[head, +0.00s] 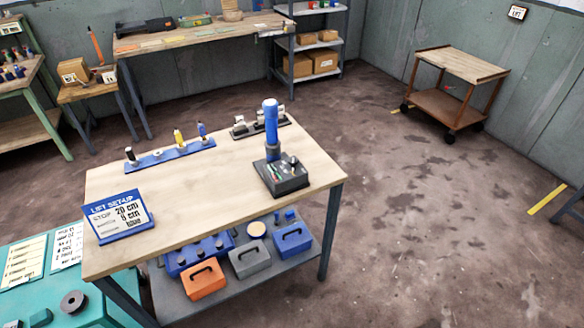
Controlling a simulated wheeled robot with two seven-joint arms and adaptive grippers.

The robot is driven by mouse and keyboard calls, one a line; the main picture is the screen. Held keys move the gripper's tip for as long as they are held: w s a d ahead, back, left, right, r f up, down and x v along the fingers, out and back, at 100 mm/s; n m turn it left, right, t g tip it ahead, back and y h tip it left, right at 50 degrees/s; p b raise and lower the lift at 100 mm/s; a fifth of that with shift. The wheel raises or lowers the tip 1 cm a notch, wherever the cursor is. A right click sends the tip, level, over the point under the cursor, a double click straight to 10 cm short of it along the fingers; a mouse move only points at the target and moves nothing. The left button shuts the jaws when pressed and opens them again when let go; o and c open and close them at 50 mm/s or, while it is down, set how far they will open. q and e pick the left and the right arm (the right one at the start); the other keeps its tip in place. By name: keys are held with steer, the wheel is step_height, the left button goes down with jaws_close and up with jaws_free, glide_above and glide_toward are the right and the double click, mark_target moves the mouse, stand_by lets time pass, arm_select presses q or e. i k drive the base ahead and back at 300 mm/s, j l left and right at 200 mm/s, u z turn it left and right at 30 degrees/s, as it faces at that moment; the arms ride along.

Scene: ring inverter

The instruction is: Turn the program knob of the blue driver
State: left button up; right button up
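A blue driver (271,125) stands upright on a dark box-shaped base (283,187) near the right end of the wooden workbench (220,205). The base's sloped top carries a dark round knob (293,160) and small green, red and pale marks. The knob's setting is too small to read, and I cannot tell if it is the program knob. A blue-and-white sign (118,216) at the bench's left front reads "LIFT SET-UP", "STOP 20 cm" and further smaller lines. Neither of my grippers is in view.
A blue rack (168,155) with several upright tools lies along the bench's back edge. Metal parts on a dark holder (240,128) stand behind the driver. The lower shelf (240,283) holds several boxes. The bench's middle is clear. Open floor lies right of it.

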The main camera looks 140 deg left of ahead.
mark_target(293, 162)
steer(key=u, duration=4.75)
steer(key=i+l, duration=0.2)
steer(key=i, duration=0.15)
